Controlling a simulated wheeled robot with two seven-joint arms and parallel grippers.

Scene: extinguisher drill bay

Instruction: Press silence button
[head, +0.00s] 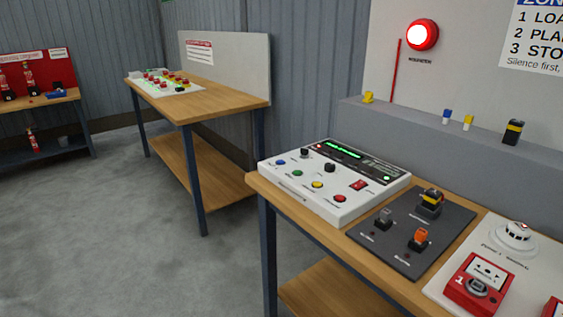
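A white control panel (318,207) with a dark display strip and green lit text sits on the near wooden table. Along it are a blue button (280,162), a green button (297,173), a yellow button (317,184) and a red button (340,198). It also has black knobs (330,167) and a red switch (358,185). The labels are too small to read, so I cannot tell which button is the silence button. Neither of my grippers is in view.
A red beacon (422,35) glows on the wall. A dark board (411,246) with small switches and a white board with a red call point (477,284) lie right of the panel. A grey ledge (480,140) runs behind. Open floor (130,240) lies left.

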